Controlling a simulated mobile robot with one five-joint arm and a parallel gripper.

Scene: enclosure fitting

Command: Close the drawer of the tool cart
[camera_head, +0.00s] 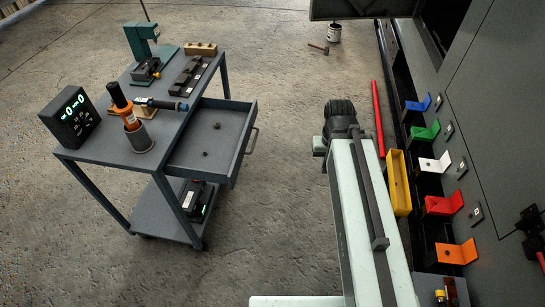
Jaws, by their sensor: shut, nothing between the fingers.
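The grey tool cart (100,147) stands at the left. Its drawer (232,162) is pulled out to the right from under the top, with the inside showing. The drawer's bar handle (254,141) is on its right-hand front. Two small dark round items (217,125) lie on the drawer floor. My pale arm link reaches up from the bottom, right of the cart, and ends in a dark ribbed part. It is clear of the drawer, with bare floor between them. I see no gripper fingers.
On the cart top are a digital display (71,118), an orange-handled tool in a cup (139,138) and a green press (140,42). A device (195,199) sits on the lower shelf. A red pole (377,118), yellow tray (399,183) and coloured brackets line the right.

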